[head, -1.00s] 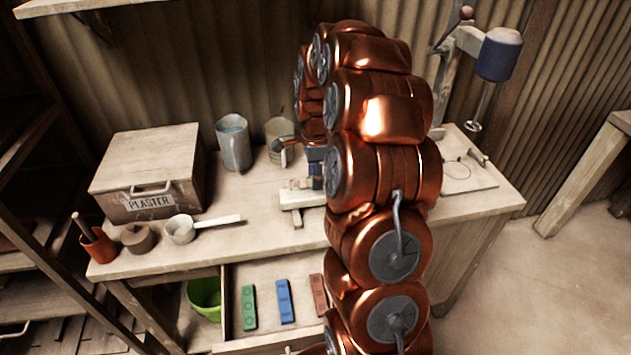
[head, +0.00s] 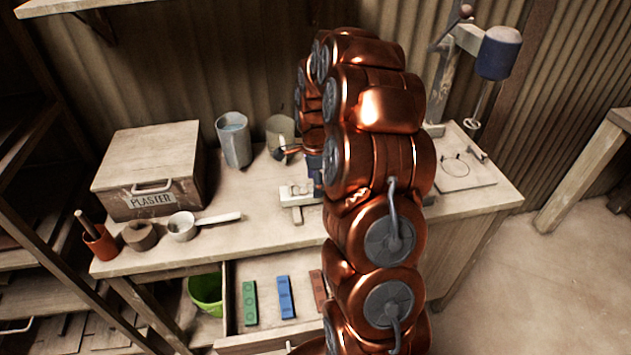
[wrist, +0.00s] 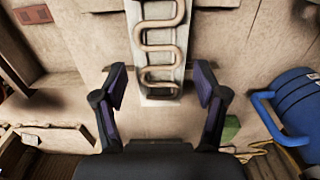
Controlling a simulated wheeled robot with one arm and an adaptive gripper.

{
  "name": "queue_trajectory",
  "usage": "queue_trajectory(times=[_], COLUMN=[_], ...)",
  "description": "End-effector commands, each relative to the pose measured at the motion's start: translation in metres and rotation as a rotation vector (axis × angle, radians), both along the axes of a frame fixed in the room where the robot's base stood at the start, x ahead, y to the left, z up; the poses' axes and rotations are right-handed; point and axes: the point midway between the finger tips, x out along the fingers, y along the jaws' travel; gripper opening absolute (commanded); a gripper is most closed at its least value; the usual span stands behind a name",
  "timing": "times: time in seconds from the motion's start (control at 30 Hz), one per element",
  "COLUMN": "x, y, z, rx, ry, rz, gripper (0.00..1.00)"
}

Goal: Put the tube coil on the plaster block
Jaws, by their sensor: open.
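In the wrist view, a copper-tan tube coil (wrist: 160,40), bent in a winding shape, lies over a long pale block (wrist: 160,92), which may be the plaster block. I cannot tell how firmly the coil rests on it. My gripper (wrist: 160,88) is open, its dark fingers to either side of the block's near end, with nothing held between them. In the head view, a pale block (head: 298,193) shows on the bench beside my arm, which hides part of it and most of my gripper. The coil is not clear there.
A blue container with a handle (wrist: 295,105) is close on the right in the wrist view. An open drawer (head: 265,325) holds coloured strips. A drill stand (head: 470,60) is at right.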

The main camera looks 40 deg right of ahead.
Motion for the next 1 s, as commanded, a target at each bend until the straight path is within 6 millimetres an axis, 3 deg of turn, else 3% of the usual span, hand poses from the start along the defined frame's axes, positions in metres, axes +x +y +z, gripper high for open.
queue_trajectory(times=[0.37,0.8,1.0], x=[0.001,0.002,0.001], y=[0.0,-0.001,-0.001], z=[0.008,0.085,0.11], rx=[-0.002,-0.003,-0.004], ry=[-0.001,-0.007,-0.005], rz=[0.0,0.0,-0.001], gripper=[0.72,0.72,0.72])
